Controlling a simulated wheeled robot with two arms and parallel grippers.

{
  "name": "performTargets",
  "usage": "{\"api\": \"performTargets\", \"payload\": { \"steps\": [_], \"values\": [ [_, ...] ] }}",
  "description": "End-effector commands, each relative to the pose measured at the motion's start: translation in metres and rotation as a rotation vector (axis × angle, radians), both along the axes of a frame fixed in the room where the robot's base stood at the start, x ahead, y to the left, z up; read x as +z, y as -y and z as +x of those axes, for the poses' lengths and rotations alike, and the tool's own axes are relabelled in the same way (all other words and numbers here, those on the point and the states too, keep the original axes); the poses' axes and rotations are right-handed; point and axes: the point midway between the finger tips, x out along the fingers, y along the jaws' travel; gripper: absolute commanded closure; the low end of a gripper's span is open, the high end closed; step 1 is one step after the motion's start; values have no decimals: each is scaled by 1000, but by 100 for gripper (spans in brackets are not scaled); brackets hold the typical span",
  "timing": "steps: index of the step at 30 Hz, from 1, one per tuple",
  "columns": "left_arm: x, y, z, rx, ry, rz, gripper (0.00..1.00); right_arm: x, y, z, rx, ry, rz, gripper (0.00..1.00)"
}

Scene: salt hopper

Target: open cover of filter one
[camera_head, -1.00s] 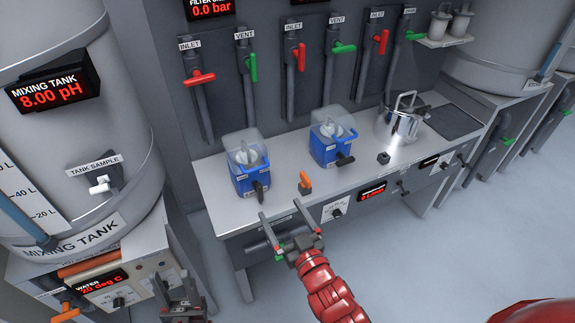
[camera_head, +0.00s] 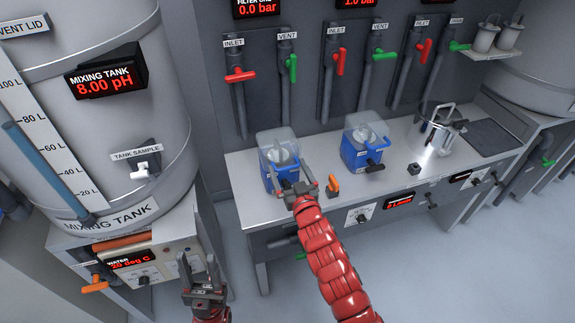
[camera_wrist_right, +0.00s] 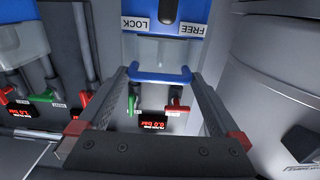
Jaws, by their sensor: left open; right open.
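Filter one (camera_head: 270,172) is the left blue housing on the bench, with a clear cover (camera_head: 277,140) down over it. My right gripper (camera_head: 294,178) is open at its front and hides part of its front and black lever. In the right wrist view, the blue housing (camera_wrist_right: 142,48) shows upside down with LOCK and FREE labels. A blue handle bar (camera_wrist_right: 160,76) appears between the open fingers (camera_wrist_right: 160,85); I cannot tell whether they touch it. My left gripper (camera_head: 200,268) is open and empty, low in front of the mixing tank stand.
A steel pot (camera_head: 436,130) stands farther right. Red and green valve handles line the wall behind. The mixing tank (camera_head: 95,110) stands at left.

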Motion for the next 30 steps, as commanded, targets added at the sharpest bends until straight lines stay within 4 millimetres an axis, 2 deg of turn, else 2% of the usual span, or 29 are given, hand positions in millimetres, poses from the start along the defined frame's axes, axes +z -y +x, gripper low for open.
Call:
{"api": "performTargets", "payload": {
  "steps": [4,13,14,30],
  "values": [
    [2,0,0,0,0,0,50,3,-3,9,1,4,2,0],
    [1,0,0,0,0,0,50,2,-4,10,1,4,1,0],
    [1,0,0,0,0,0,50,2,-4,10,1,4,1,4],
    [1,0,0,0,0,0,50,1,-3,10,1,3,1,100]
  ]
}}
